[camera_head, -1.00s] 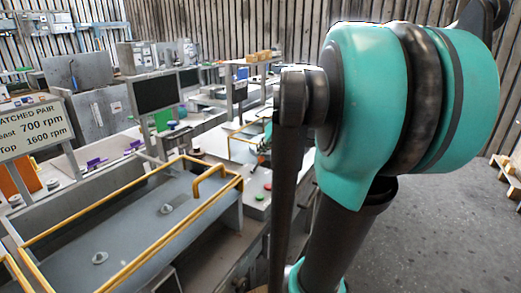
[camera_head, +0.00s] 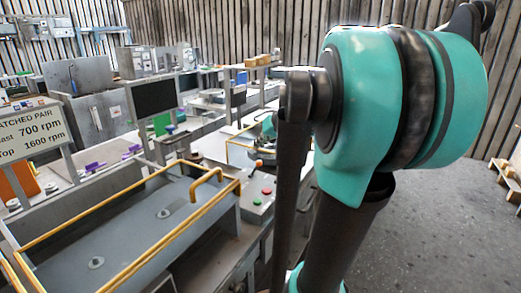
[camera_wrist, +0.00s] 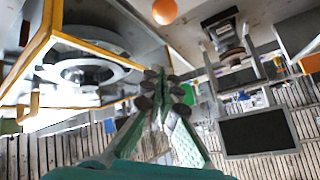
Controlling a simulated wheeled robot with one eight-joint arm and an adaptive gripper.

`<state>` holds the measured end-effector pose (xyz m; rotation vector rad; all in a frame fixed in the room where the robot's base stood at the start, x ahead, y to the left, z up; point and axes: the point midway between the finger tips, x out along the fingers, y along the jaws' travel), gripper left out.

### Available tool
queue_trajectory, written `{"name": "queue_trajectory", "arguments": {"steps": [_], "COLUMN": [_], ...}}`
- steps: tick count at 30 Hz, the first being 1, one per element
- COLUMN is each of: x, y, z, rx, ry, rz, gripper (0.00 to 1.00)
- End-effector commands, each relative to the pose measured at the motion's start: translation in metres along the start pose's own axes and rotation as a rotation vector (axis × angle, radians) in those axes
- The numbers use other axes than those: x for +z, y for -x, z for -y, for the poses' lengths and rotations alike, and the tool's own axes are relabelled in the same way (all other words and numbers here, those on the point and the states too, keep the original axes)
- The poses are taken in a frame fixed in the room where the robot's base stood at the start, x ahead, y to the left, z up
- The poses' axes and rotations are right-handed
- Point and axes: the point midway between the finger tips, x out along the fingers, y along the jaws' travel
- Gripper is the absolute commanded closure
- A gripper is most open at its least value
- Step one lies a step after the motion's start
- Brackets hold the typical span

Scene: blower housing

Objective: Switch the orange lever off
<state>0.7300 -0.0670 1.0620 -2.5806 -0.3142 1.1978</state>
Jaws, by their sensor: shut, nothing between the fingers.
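An orange ball (camera_wrist: 165,11), which looks like the knob of the lever, shows at the top edge of the wrist view. Its shaft cannot be made out. In the head view a small orange spot (camera_head: 258,163) stands above the control box and may be the same knob; it is too small to be sure. My gripper (camera_wrist: 163,88) is in the middle of the wrist view, with its dark fingertips together and nothing between them. The ball is apart from the fingertips, above them in the picture. My arm hides my gripper in the head view.
A yellow-railed grey bench (camera_head: 150,215) fills the lower left. A control box has a red button (camera_head: 266,190) and a green button (camera_head: 257,201). A dark screen (camera_wrist: 258,132) and a yellow-edged frame (camera_wrist: 45,40) flank my gripper. Open floor (camera_head: 440,235) lies at right.

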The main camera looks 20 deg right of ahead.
Motion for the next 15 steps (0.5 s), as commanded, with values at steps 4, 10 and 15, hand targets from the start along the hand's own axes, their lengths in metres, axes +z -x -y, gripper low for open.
{"name": "queue_trajectory", "arguments": {"steps": [4,10,15], "x": [-0.014,-0.005,0.004], "y": [0.004,0.034,0.063], "z": [0.001,-0.007,-0.014], "rx": [0.002,0.003,0.003], "ry": [-0.001,-0.002,-0.003], "rz": [-0.001,-0.001,-0.001], "gripper": [1.0,1.0,1.0]}}
